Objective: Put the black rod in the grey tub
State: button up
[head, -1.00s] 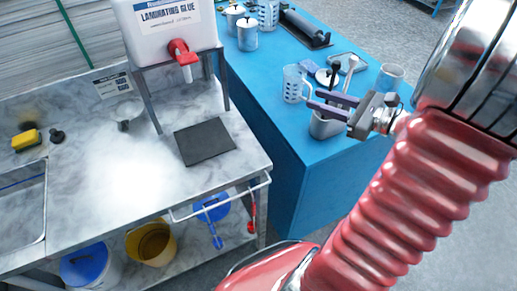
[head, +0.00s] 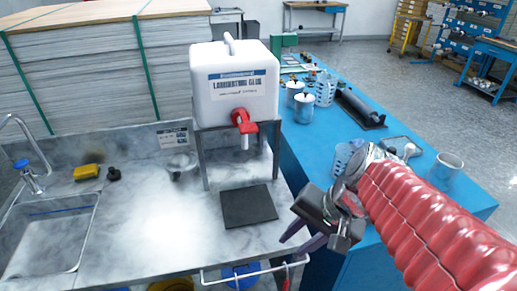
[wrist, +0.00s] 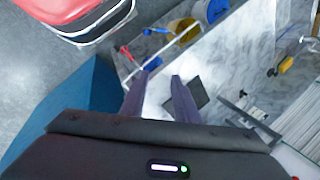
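My gripper (head: 294,242) is over the front right of the marble counter, its purple fingers pointing left. In the wrist view my gripper (wrist: 161,77) has its two fingers apart, with nothing between them. I cannot make out a separate black rod. A dark cylinder (head: 356,106) lies on a black base on the blue table, but I cannot tell if it is the rod. The grey tub is not visible now; my arm covers the part of the blue table near where it stood.
A white glue container (head: 235,85) with a red tap stands on a metal frame above the counter (head: 130,215). A dark square mat (head: 248,206) lies in front.

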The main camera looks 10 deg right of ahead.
jog(key=shift+s+a+r+n+t+h, duration=0.15)
jog(key=shift+r+n+t+h, duration=0.45)
jog(key=shift+n, duration=0.75)
jog(key=shift+s+a+r+n+t+h, duration=0.15)
jog(key=shift+r+n+t+h, duration=0.35)
jog(key=shift+r+n, duration=0.6)
jog(key=shift+s+r+n+t+h, duration=0.3)
jog(key=shift+r+n+h, duration=0.35)
jog(key=shift+n, duration=0.9)
jog(key=shift+f, duration=0.1)
